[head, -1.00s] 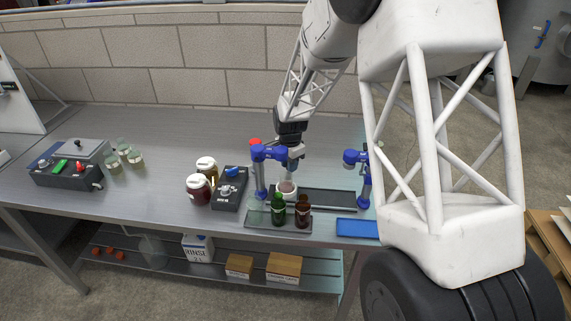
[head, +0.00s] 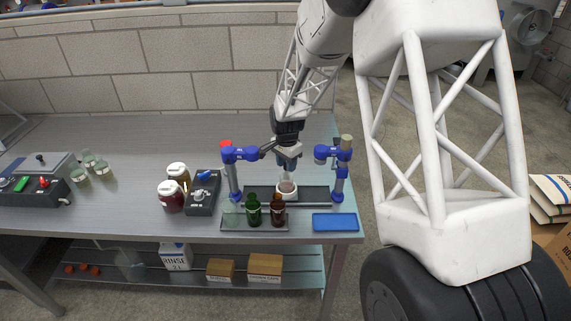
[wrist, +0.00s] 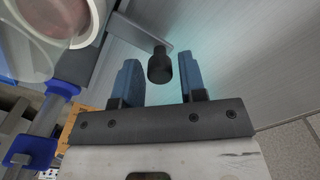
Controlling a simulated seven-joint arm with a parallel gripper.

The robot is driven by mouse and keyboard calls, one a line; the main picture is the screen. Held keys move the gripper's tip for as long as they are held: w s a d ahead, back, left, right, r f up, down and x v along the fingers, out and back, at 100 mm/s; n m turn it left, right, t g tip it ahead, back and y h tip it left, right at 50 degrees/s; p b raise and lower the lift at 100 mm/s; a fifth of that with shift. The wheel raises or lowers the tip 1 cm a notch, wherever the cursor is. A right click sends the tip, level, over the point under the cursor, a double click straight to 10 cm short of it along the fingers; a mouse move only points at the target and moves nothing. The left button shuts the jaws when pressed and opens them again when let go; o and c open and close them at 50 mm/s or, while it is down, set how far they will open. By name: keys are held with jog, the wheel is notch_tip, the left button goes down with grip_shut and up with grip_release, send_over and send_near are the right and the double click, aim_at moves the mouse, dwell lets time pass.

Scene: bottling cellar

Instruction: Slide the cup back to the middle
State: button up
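The white cup (head: 287,187), with something pinkish inside, sits on a dark track (head: 313,194) between two blue posts, roughly midway between them. It also shows, cut off, at the upper left of the wrist view (wrist: 72,18). A grey bar with a black knob (wrist: 160,68) on its end shows near the cup in the wrist view. My gripper (head: 287,166) is just behind and above the cup. In the wrist view my gripper (wrist: 157,62) has its blue fingers apart, one on each side of the knob, with visible gaps. The fingertips are unclear in the head view.
Blue posts stand left (head: 233,180) and right (head: 339,182) of the cup. A green bottle (head: 253,211) and a brown bottle (head: 278,212) stand close in front. A blue tray (head: 335,222) lies front right; a dark control box (head: 203,193) and jars stand left.

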jog(key=shift+o, duration=0.9)
jog(key=shift+r, duration=3.9)
